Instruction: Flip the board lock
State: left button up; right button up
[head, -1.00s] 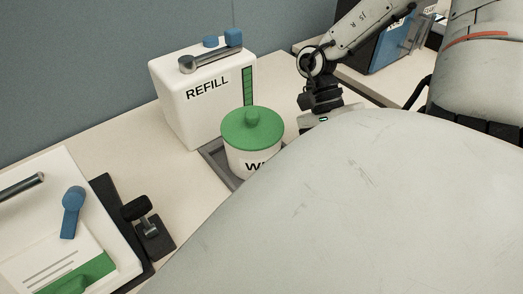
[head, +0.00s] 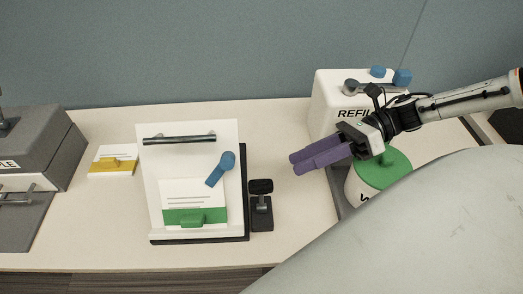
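A white board (head: 190,150) stands in a black frame on the table, left of centre, with a dark bar handle near its top. A blue lever (head: 220,168) sits on its right side, its round end up and its arm slanting down to the left. A black clamp-like piece (head: 261,205) stands just right of the board; I cannot tell which of the two is the lock. My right gripper (head: 294,164), with purple fingers, hangs right of the board, apart from it. Its fingers lie together with no visible gap, holding nothing. My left gripper is out of view.
A white REFILL box (head: 330,95) and a green-lidded jar (head: 383,171) stand at right, behind and below my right gripper. A yellow-marked card (head: 112,160) and a grey box (head: 35,150) are at left. My pale arm link covers the lower right.

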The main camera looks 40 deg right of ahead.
aim_at(258, 180)
jog(key=b+x, duration=0.4)
jog(key=x, duration=0.3)
jog(key=shift+w+a+f, duration=0.15)
jog(key=shift+a, duration=0.15)
jog(key=shift+w+a+f, duration=0.2)
jog(key=shift+a, duration=0.5)
grip_shut()
